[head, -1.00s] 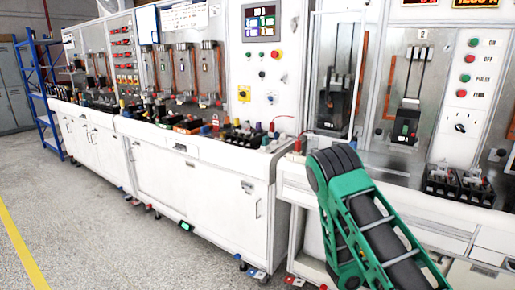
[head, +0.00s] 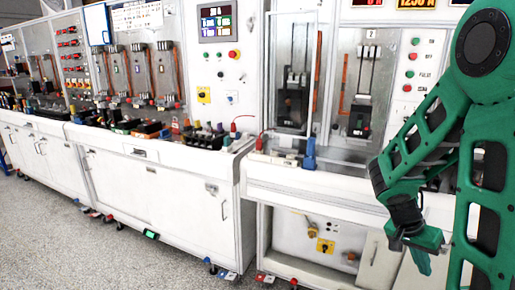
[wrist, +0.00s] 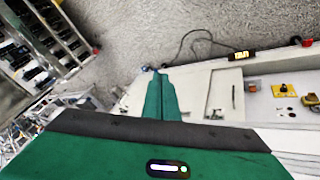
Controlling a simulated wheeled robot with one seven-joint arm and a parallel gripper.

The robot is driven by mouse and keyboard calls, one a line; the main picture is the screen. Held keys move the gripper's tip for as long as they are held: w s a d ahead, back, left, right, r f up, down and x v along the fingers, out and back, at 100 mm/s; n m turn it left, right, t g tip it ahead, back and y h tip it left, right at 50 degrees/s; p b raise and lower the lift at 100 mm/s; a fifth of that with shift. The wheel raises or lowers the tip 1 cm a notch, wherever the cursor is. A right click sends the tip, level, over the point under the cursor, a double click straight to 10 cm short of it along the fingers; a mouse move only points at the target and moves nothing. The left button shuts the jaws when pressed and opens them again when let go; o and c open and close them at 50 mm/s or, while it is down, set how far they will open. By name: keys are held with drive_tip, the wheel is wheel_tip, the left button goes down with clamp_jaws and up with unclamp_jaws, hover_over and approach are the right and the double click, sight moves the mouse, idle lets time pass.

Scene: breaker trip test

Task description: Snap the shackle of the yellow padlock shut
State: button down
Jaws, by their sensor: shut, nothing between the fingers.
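I cannot clearly make out the yellow padlock or its shackle. A small yellow item (head: 311,224) sits in the open recess under the right bench, too small to tell what it is. Below it is a yellow plate with a dark knob (head: 325,246), which also shows in the wrist view (wrist: 283,91). My gripper (head: 422,262) hangs in front of the right bench's lower front, to the right of these, fingers pointing down. In the wrist view its green fingers (wrist: 157,95) are together and empty, with nothing touching them.
White cabinets (head: 150,195) run off to the left. The grey floor (head: 60,235) is clear at lower left. In the wrist view a dark cable (wrist: 200,35) lies on the floor.

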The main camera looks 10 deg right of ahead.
drive_tip(key=s+a+r+n+t+y, duration=0.1)
drive_tip(key=s+a+r+n+y, duration=0.5)
drive_tip(key=s+a+r, duration=0.3)
drive_tip(key=shift+s+a+r+n+t, duration=0.15)
drive_tip(key=shift+s+a+n+t, duration=0.2)
drive_tip(key=shift+s+a, duration=1.6)
